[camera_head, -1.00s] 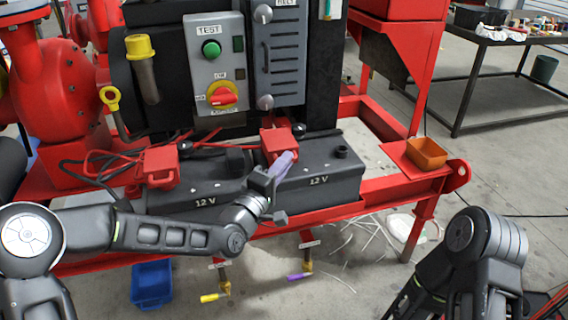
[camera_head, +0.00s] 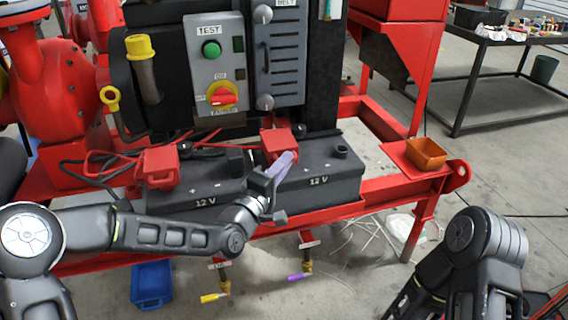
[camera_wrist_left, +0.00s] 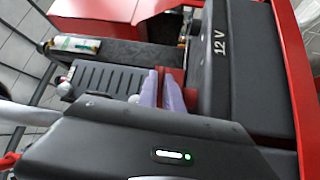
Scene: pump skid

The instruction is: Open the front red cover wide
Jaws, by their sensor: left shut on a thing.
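Two red covers sit on the dark 12 V batteries. The right red cover (camera_head: 277,142) is on the right battery (camera_head: 325,182), and the left red cover (camera_head: 159,168) is on the left one. My left gripper (camera_head: 284,164), with purple fingertips, is shut on the right cover at its near side. In the left wrist view the fingertips (camera_wrist_left: 162,90) meet a red part of the cover (camera_wrist_left: 178,76) beside the battery (camera_wrist_left: 240,65). The fingers hide part of the cover, so how far it is open cannot be told. My right gripper is out of view.
A control box with a green button (camera_head: 211,50) and a red switch (camera_head: 224,96) stands behind the batteries. Red and black cables (camera_head: 95,165) lie at the left. An orange bin (camera_head: 427,153) sits on the frame's right corner. A blue bin (camera_head: 152,285) is on the floor.

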